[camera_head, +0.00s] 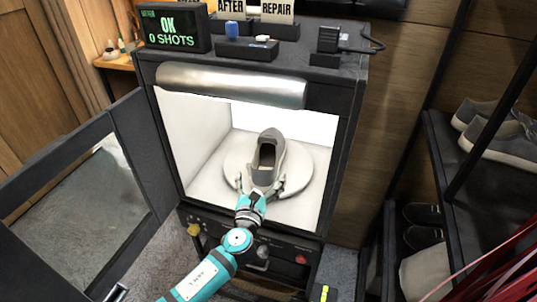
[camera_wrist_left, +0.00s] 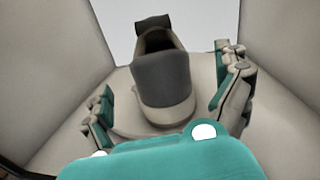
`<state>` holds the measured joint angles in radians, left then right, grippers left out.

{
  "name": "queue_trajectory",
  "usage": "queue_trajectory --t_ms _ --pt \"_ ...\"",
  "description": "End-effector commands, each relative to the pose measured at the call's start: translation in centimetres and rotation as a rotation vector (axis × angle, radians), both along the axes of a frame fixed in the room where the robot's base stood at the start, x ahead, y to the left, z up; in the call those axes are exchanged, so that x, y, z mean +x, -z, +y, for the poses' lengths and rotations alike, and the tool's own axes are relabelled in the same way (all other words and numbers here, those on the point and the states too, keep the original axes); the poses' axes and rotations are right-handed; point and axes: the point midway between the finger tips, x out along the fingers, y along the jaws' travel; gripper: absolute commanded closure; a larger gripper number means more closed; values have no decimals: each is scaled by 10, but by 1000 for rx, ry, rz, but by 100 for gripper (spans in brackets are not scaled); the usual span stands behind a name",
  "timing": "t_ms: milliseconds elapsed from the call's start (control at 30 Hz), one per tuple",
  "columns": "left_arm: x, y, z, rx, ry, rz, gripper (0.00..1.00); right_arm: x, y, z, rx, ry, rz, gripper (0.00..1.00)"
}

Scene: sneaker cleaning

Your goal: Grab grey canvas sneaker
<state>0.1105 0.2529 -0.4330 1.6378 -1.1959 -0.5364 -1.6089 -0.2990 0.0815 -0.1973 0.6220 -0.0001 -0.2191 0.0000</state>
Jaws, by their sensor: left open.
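The grey canvas sneaker (camera_head: 267,158) stands upright on a round white turntable (camera_head: 294,180) inside a lit white box. Its opening faces up. In the left wrist view the sneaker (camera_wrist_left: 164,85) is in the middle, with its light rubber end toward me. My left gripper (camera_head: 261,186) reaches into the box from the front. Its fingers are open, one on each side of the sneaker's near end, with visible gaps in the wrist view (camera_wrist_left: 165,100). My right gripper is not in view.
The box's dark door (camera_head: 75,195) hangs open at left. A screen (camera_head: 172,27) reading "OK 0 SHOTS" stands on top beside a small block holder (camera_head: 246,47). A dark shelf with other grey shoes (camera_head: 500,135) is at right. Box side walls flank the gripper.

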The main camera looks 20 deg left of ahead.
Motion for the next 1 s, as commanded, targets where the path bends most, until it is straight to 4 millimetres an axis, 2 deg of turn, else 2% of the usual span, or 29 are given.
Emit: queue_trajectory --t_ms 267,533,833,867,1000 --pt "22 0 2 -3 0 0 0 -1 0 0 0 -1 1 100" --pt "60 1 6 -3 -1 0 0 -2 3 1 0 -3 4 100" --pt "67 1 6 -3 0 1 0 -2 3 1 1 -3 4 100" --pt "67 1 6 -3 0 1 1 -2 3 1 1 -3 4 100" --pt "67 1 6 -3 0 1 20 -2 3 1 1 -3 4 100"
